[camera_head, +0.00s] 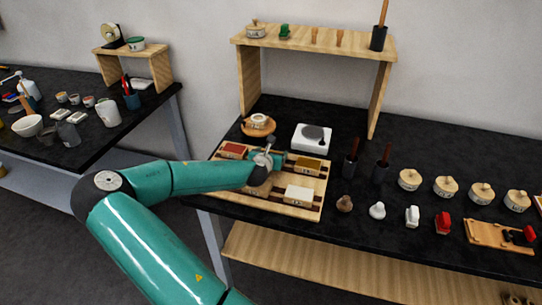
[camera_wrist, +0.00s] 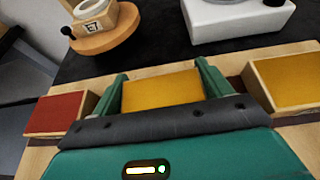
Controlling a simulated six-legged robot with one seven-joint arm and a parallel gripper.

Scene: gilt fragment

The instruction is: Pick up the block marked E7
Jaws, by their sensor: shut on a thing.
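My gripper (camera_head: 265,160) is over the wooden tray (camera_head: 247,199). In the wrist view its two fingers (camera_wrist: 163,75) are shut on the sides of a block with a yellow top (camera_wrist: 163,90). No mark on this block can be read, and my arm mostly hides it in the head view. A red-topped block (camera_head: 233,149) is to the left, also in the wrist view (camera_wrist: 57,113). Another yellow-topped block (camera_head: 308,165) is to the right, and a white-topped block (camera_head: 299,194) is nearer. Whether the held block is clear of the tray cannot be told.
A cream ring-shaped piece marked E7 (camera_wrist: 97,22) stands on a round wooden board (camera_wrist: 112,38) behind the tray. A white scale-like device (camera_head: 312,137) is beside it. Dark holders (camera_head: 350,168) and several lidded pots (camera_head: 409,180) stand right. A wooden shelf (camera_head: 315,40) rises behind.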

